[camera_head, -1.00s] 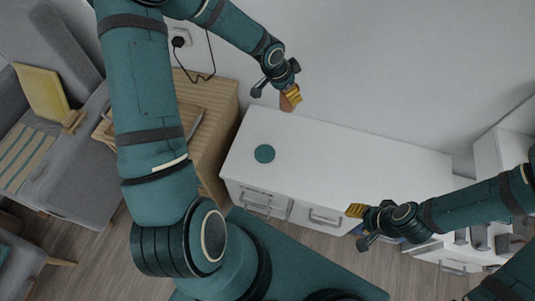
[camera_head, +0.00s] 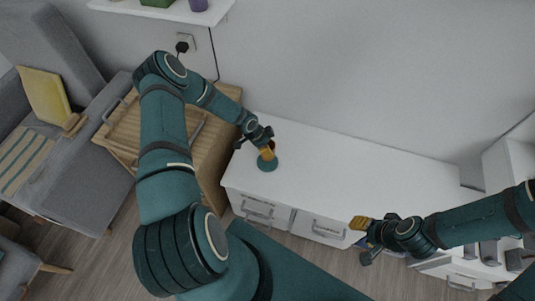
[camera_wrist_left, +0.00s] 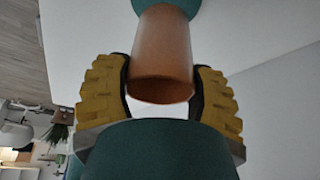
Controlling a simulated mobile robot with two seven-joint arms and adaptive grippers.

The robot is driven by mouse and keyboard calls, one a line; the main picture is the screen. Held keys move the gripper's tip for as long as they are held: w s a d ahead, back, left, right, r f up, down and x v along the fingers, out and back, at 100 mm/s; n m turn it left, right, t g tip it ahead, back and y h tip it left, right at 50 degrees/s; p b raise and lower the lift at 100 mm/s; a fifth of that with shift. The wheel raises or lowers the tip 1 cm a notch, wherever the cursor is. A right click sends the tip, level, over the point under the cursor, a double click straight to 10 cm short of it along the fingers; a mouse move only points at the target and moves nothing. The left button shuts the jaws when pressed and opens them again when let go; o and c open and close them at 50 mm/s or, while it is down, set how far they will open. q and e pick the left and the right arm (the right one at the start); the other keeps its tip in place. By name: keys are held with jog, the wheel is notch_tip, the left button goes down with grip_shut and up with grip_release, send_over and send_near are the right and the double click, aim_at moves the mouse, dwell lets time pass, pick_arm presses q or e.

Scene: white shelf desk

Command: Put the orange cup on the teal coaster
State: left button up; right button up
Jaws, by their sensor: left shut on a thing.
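The orange cup (camera_wrist_left: 162,45) is between the yellow finger pads of my left gripper (camera_wrist_left: 160,95), which is shut on it. In the head view the left gripper (camera_head: 267,153) hides most of the cup. The round teal coaster (camera_head: 268,165) lies near the left end of the white desk top (camera_head: 340,175). The cup is over the coaster, and in the wrist view the cup's far end meets the coaster's teal edge (camera_wrist_left: 168,4). I cannot tell if they touch. My right gripper (camera_head: 359,223) is by the desk's front edge, away from the cup; its opening is unclear.
The rest of the desk top to the right of the coaster is clear. A wooden side cabinet (camera_head: 222,128) with a tray stands to the left, beside a grey sofa (camera_head: 95,145). A white wall shelf (camera_head: 180,12) is above.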

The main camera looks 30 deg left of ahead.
pick_arm(q)
notch_tip(320, 180, down, 4)
jog(key=shift+f+b, duration=0.1)
jog(key=shift+b, duration=0.4)
jog(key=o, duration=1.3)
jog(key=shift+o, duration=0.2)
